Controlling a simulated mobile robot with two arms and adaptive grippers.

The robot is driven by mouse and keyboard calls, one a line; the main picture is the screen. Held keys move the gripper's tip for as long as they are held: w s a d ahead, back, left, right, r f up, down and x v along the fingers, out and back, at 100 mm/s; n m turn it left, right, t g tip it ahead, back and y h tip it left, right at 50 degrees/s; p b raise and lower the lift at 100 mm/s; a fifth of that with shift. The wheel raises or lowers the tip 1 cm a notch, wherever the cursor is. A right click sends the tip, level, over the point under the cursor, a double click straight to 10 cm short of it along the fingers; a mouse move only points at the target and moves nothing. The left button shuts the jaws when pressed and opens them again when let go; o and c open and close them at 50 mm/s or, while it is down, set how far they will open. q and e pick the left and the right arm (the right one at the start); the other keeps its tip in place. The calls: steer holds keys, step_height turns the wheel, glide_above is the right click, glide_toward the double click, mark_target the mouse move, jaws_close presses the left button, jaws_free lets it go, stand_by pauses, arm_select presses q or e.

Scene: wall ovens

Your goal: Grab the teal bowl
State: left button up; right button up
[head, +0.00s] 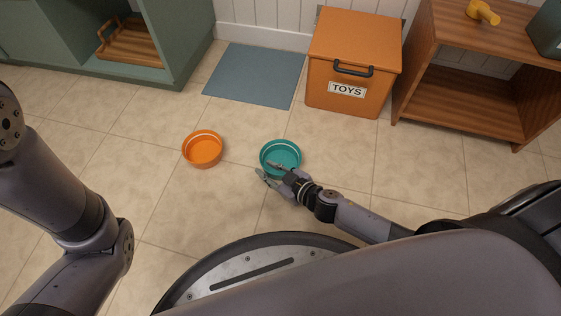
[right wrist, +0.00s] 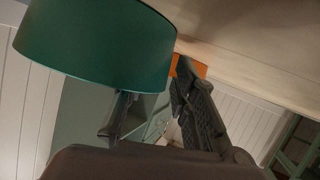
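The teal bowl (head: 288,148) stands upright on the tiled floor in the head view. My right gripper (head: 268,170) is at its near left rim, with its fingers apart. One finger lies over the rim and the other shows just outside the bowl. In the right wrist view, the teal bowl's wall (right wrist: 95,45) fills the upper left, close to the fingers, and partly hides one of them. I cannot tell whether the fingers touch the bowl. My left arm shows at the left of the head view, but its gripper is out of view.
An orange bowl (head: 203,149) sits on the floor left of the teal one. Behind are a blue mat (head: 254,75), an orange toy box (head: 354,62) and a wooden shelf (head: 466,102). A green cabinet (head: 190,40) stands at the back left. Floor around the bowls is clear.

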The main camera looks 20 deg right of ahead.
jaws_close()
stand_by(0.6)
